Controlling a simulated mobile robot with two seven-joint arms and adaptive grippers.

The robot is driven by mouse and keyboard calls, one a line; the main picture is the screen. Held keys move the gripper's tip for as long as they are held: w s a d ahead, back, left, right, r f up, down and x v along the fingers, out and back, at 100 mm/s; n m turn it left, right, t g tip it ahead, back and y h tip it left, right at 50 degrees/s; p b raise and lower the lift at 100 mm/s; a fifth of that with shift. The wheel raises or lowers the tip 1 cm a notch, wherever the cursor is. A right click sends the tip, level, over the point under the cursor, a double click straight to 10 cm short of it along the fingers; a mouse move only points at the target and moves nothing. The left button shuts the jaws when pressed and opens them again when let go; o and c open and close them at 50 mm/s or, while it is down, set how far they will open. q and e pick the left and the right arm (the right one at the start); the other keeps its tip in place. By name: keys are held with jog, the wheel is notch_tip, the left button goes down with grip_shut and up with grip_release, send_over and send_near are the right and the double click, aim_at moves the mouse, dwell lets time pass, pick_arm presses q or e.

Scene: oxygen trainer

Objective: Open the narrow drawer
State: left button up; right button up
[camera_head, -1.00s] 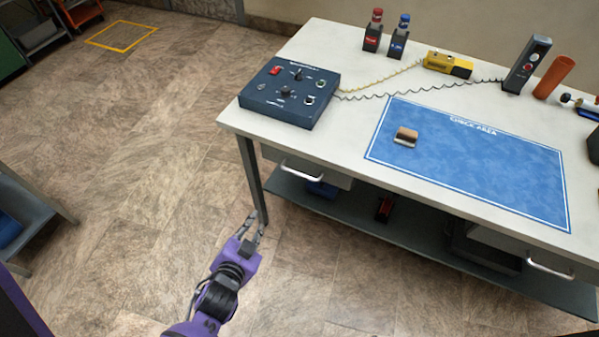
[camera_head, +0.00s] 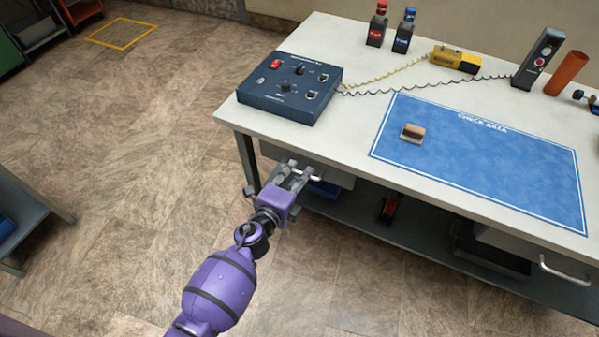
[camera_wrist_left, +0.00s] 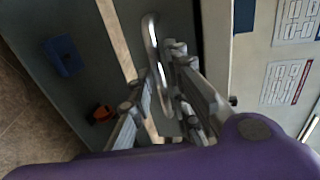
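A light drawer (camera_head: 341,177) sits under the left part of the workbench top, with its front flush below the edge as far as I can see. My left gripper (camera_head: 298,172) is at this drawer's front and covers part of its metal handle. In the left wrist view the curved handle (camera_wrist_left: 150,42) runs down between the two fingers of my left gripper (camera_wrist_left: 165,95). The fingers are apart, one on each side of the handle; I cannot tell whether either touches it. My right gripper is out of view.
Another drawer with a handle (camera_head: 565,272) is at the right of the workbench (camera_head: 350,125). A dark control box (camera_head: 290,88) stands on top above the left drawer. A lower shelf (camera_head: 350,222) runs beneath.

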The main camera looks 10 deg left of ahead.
pick_arm(q)
jog(key=shift+w+d+f, duration=0.15)
jog(key=shift+w+d, duration=0.1)
jog(key=shift+w, duration=0.3)
grip_shut()
jog(key=shift+a, duration=0.1)
